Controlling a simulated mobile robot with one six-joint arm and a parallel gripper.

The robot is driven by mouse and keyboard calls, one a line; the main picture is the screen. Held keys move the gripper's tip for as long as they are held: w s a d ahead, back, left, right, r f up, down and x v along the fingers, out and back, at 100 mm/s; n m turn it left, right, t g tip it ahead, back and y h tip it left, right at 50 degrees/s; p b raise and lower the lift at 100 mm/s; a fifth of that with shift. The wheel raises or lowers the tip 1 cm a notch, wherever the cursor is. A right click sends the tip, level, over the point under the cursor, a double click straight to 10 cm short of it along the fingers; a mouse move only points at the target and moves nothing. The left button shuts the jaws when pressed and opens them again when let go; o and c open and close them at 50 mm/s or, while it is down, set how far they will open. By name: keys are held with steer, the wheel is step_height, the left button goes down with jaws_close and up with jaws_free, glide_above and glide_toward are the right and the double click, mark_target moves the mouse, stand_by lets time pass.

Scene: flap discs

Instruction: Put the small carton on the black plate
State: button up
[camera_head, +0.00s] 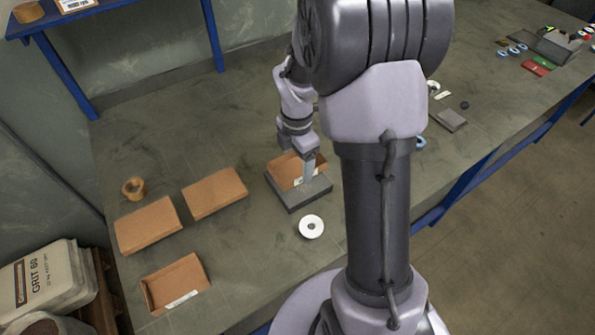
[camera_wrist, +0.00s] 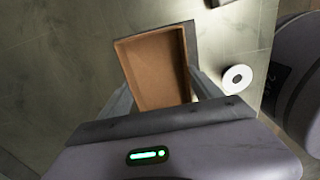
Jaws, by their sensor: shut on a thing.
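The small carton (camera_head: 286,170) is an open brown box with a white label, in the middle of the table in the head view. My gripper (camera_head: 307,170) is shut on it from above. In the wrist view the carton (camera_wrist: 153,72) shows its empty inside, between the two fingers of my gripper (camera_wrist: 160,84). The black plate (camera_head: 292,203) is a dark grey square slab directly under the carton. A strip of the plate (camera_wrist: 191,36) shows beside the carton in the wrist view. I cannot tell whether the carton touches the plate.
A white roll (camera_head: 311,227) lies close in front of the plate. Brown cartons (camera_head: 215,192) (camera_head: 148,225), an open carton (camera_head: 175,285) and a tape roll (camera_head: 133,189) stand to the left. A grey block (camera_head: 452,119) and small items lie to the right.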

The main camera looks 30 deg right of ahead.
mark_target(297, 169)
step_height(297, 169, down, 4)
steer(key=shift+s+r+b, duration=0.1)
steer(key=shift+r+b, duration=0.1)
steer(key=shift+b, duration=0.5)
steer(key=shift+r, duration=0.2)
steer(key=shift+f, duration=0.1)
steer(key=o, duration=1.4)
